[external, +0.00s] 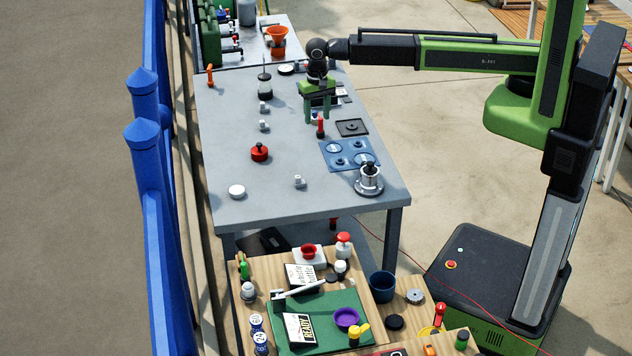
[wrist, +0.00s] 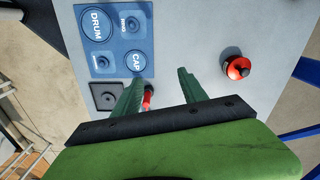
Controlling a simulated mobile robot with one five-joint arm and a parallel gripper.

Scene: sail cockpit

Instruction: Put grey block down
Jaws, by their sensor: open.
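My gripper (external: 317,120) is open above the far right part of the grey table, with its green fingers pointing down. In the wrist view its fingers (wrist: 160,82) are spread, with no block visible held between them. A red upright item with a dark top (external: 320,126) stands close by the fingers; it also shows beside the left finger (wrist: 148,97). Small pale grey fittings stand on the table: one at the far left (external: 264,107), one just nearer (external: 264,125) and one towards the front (external: 299,181). I cannot tell which thing is the grey block.
A dark square plate (external: 352,127) and a blue mat with labelled circles (external: 333,163) lie right of the gripper. A red knob (external: 259,152) and white disc (external: 237,191) are at left. The table's middle is mostly clear.

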